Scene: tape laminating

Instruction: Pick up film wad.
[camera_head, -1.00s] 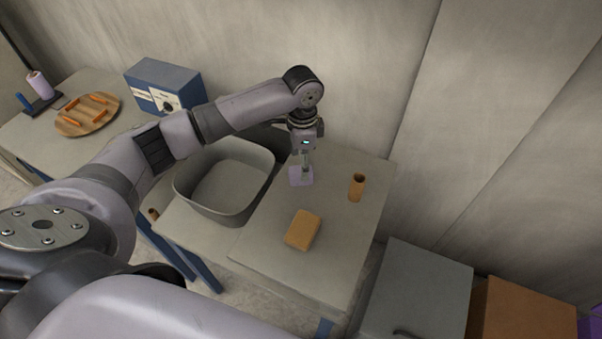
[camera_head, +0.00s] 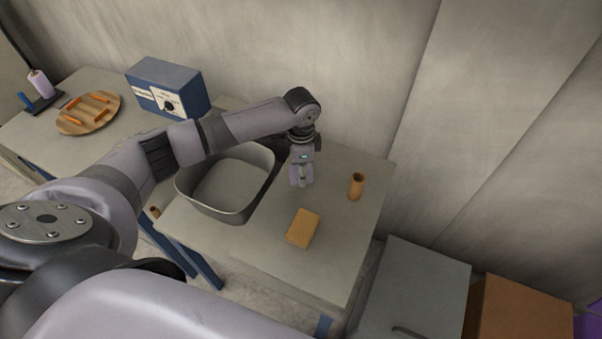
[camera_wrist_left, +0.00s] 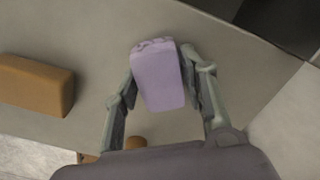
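The film wad (camera_head: 295,176) is a small lilac block at the back of the light table, right of the grey tub. In the left wrist view the film wad (camera_wrist_left: 159,80) stands between the two fingers, its far edge crumpled. My left gripper (camera_head: 302,176) points down over it. In the left wrist view the left gripper's (camera_wrist_left: 158,72) fingers lean inward and its pads lie against both sides of the wad, with no clear gap. Whether the wad is off the table cannot be told. My right gripper is not in view.
A grey tub (camera_head: 183,190) stands just left of the wad. An orange-brown block (camera_head: 303,229) lies in front and a brown tube (camera_head: 356,187) stands to the right. A blue device (camera_head: 168,88) and a round wooden board (camera_head: 72,127) are at the left. The table's front right is clear.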

